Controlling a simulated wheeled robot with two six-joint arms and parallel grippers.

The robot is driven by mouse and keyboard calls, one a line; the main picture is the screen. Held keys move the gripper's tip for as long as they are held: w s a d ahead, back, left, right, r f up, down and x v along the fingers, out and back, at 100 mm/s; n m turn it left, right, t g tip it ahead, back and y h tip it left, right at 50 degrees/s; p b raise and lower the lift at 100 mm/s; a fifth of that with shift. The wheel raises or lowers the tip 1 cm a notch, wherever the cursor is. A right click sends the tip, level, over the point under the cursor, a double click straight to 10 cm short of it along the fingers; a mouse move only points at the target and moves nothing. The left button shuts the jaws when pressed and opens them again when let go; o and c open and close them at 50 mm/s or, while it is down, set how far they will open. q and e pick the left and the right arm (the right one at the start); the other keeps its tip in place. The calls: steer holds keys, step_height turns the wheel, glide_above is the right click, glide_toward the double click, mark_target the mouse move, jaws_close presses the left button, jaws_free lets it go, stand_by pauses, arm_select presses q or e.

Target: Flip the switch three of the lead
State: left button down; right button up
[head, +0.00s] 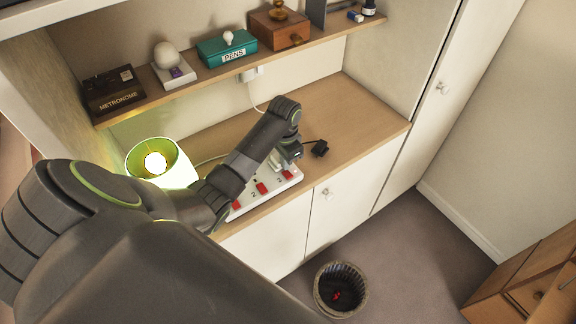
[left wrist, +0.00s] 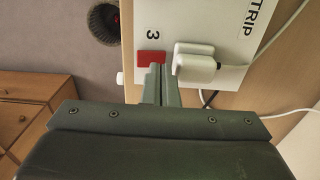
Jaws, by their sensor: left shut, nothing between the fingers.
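The lead is a white power strip (head: 240,207) with red switches, lying on the wooden desk top near its front edge. Numbers 2 and 3 show beside its switches in the head view. In the left wrist view, the red switch three (left wrist: 151,58) sits beside the printed 3, next to a white plug (left wrist: 194,63). My left gripper (left wrist: 158,72) is shut and empty, its fingertips at the edge of switch three; whether they touch cannot be told. In the head view my left arm covers part of the strip. My right gripper is not in view.
A lit green lamp (head: 143,158) stands left of the strip. A black plug (head: 320,148) lies to its right. A shelf above holds a metronome box (head: 113,92) and a green pens box (head: 228,48). A waste basket (head: 341,289) stands on the floor.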

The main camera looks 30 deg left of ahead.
mark_target(285, 172)
arm_select(q)
steer(key=shift+r, duration=2.5)
